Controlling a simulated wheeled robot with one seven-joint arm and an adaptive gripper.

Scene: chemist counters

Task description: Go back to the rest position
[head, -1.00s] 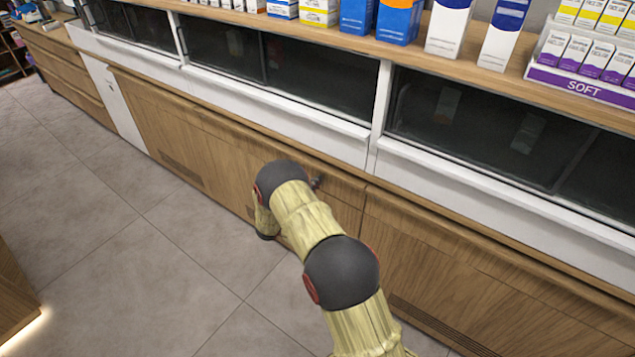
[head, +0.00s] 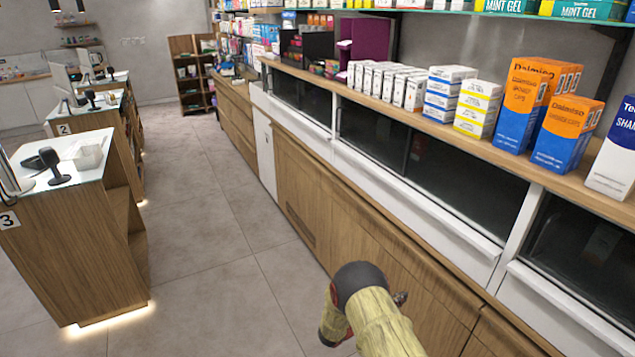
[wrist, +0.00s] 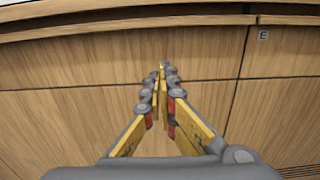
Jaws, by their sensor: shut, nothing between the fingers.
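My gripper (wrist: 161,72) shows in the wrist view with its fingertips together and nothing between them. It points at the wooden cabinet front (wrist: 70,60) below the wall counter; I cannot tell how far off the wood is. In the head view my arm (head: 375,310) reaches up from the bottom edge, bent, beside the cabinet fronts. The gripper fingers are mostly hidden behind the arm there.
The wall counter (head: 455,133) carries rows of boxes, with orange and blue boxes (head: 568,130) at the right. A numbered checkout counter (head: 70,225) stands at the left. The grey floor (head: 215,230) between them is clear.

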